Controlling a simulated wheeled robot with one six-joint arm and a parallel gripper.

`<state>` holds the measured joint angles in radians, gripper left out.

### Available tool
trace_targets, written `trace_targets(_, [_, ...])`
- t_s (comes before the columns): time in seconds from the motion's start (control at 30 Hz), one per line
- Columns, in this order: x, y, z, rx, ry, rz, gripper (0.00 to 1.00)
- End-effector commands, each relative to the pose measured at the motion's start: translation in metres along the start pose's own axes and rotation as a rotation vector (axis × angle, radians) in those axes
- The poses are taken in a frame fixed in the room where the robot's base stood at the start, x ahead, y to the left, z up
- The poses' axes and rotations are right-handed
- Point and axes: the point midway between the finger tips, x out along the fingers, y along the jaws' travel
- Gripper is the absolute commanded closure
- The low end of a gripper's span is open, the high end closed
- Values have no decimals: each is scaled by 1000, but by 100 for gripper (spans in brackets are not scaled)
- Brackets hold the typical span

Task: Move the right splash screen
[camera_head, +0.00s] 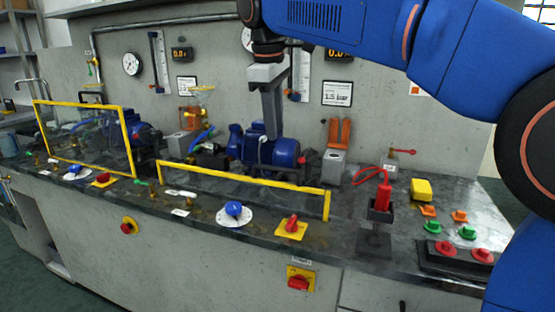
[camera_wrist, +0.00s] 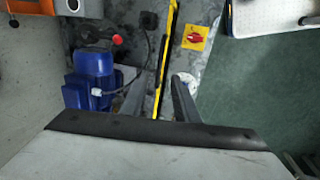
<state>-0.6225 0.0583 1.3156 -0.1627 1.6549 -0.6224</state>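The right splash screen (camera_head: 245,180) is a low yellow-framed panel at the bench's front, before the right blue pump (camera_head: 262,145). Its top bar is much lower than the left screen's; I cannot tell whether it is tilted or lowered. My gripper (camera_head: 271,137) points down, appearing above the pump and higher than the bar. In the wrist view my gripper (camera_wrist: 160,80) has its two fingers apart, with no object clearly held. The screen's yellow bar (camera_wrist: 168,55) runs through the gap between the fingers in that view. The pump (camera_wrist: 90,85) lies left of the fingers there.
The left splash screen (camera_head: 128,140) stands tall and upright. A blue knob (camera_head: 233,209) and a red switch on a yellow plate (camera_head: 291,225) sit before the right screen. A red-handled tool (camera_head: 383,195) stands in a dark holder at right, near a button box (camera_head: 455,257).

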Motion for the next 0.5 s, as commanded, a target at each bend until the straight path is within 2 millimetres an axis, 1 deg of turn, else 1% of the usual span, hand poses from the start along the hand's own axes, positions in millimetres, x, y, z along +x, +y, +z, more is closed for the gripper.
trace_targets(0.03, [9,0,1,0,-2,-2,72])
trace_targets(0.3, [57,-1,1,0,-2,-2,72])
trace_targets(0.5, [86,0,1,0,-1,-1,72])
